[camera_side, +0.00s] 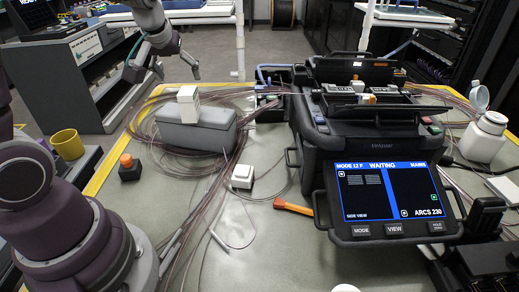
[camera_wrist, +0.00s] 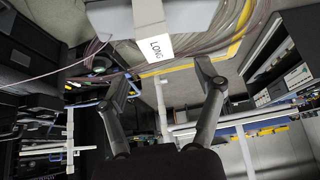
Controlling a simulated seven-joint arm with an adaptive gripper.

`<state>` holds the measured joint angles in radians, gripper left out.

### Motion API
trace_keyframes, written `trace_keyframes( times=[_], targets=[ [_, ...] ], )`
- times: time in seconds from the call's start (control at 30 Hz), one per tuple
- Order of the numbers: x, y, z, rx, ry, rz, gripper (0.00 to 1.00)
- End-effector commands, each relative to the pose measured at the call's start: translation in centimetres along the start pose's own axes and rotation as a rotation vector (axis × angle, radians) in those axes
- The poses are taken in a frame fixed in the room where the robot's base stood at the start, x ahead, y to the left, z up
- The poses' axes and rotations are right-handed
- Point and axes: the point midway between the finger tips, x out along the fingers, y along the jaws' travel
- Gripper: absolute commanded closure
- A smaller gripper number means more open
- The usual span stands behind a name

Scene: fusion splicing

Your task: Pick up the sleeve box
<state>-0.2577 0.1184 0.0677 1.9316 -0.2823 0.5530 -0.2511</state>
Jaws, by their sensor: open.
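A white upright box (camera_side: 188,103) stands on a grey case (camera_side: 200,132) at the left of the table. In the wrist view the white box (camera_wrist: 156,46) reads "LONG" on one face and shows at the top, partly cut off.
Looped fibre cables (camera_side: 160,135) surround the grey case. A black splicer (camera_side: 370,130) stands to the right, its screen reading "WAITING".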

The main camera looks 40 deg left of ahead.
Motion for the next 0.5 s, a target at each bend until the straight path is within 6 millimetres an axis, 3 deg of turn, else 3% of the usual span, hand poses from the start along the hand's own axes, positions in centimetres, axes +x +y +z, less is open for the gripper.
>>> trace_keyframes(
  times=[0.3, 0.5],
  targets=[
    [5.3, 0.2, 0.4, 0.002, -0.005, 0.000, 0.31],
    [6.5, 0.2, 0.3, 0.001, -0.001, 0.003, 0.31]
  ],
)
